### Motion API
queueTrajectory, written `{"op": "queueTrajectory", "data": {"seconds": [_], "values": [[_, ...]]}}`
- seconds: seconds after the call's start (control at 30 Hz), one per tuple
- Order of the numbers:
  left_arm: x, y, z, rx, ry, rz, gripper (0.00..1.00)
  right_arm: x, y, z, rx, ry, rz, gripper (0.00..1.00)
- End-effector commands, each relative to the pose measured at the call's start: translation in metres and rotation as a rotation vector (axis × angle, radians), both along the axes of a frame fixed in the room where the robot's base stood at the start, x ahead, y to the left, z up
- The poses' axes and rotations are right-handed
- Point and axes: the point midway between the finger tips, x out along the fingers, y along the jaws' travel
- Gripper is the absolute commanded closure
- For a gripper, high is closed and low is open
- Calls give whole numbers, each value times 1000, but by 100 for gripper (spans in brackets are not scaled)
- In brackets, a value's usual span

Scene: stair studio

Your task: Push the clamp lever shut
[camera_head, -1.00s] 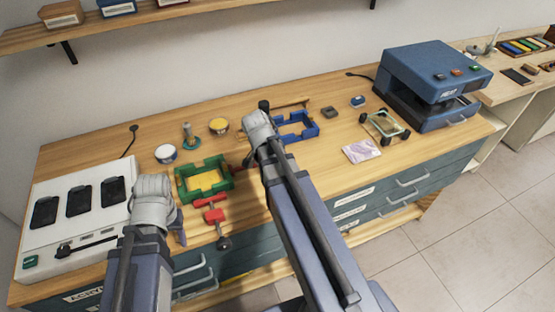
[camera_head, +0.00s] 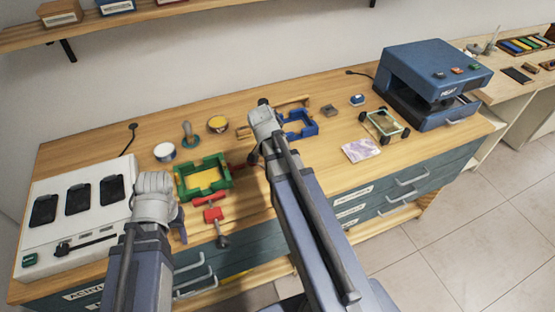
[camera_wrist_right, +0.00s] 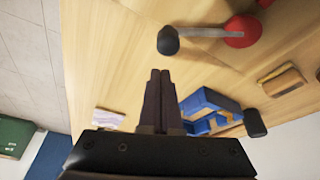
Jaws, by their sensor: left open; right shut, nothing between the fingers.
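A red clamp part (camera_head: 239,165) lies beside the green frame (camera_head: 222,177), partly hidden behind my right arm in the head view. In the right wrist view a metal lever (camera_wrist_right: 200,33) with a black knob (camera_wrist_right: 168,40) runs to a red base (camera_wrist_right: 240,32). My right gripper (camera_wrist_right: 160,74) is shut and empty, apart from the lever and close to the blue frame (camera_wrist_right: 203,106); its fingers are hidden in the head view. A red clamp (camera_head: 212,210) also sits at the bench's front edge. My left gripper (camera_head: 180,226) is open, left of this clamp.
The blue frame (camera_head: 308,131) lies right of my right wrist. A white charging unit (camera_head: 75,215) stands at the left, a blue heat press (camera_head: 435,75) at the right. A wheeled frame (camera_head: 385,125) and a patterned sheet (camera_head: 361,150) lie before the press. Bare wood lies around them.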

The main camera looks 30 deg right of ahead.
Motion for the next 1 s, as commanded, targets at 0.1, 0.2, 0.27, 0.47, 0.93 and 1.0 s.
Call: {"op": "queueTrajectory", "data": {"seconds": [0.1,0.2,0.27,0.47,0.93,1.0], "values": [[0,0,7,0,0,0,50,6,-12,7,0,0,2,100],[0,0,27,0,0,0,50,3,-4,27,-1,-1,5,100],[0,0,37,0,0,0,50,2,-1,37,-1,0,4,100],[0,0,68,0,0,-1,50,-1,10,68,-1,0,4,100],[0,0,95,0,0,-2,50,-3,22,95,-1,1,3,100],[0,0,95,0,0,-2,50,-3,22,95,-1,1,3,100]]}}
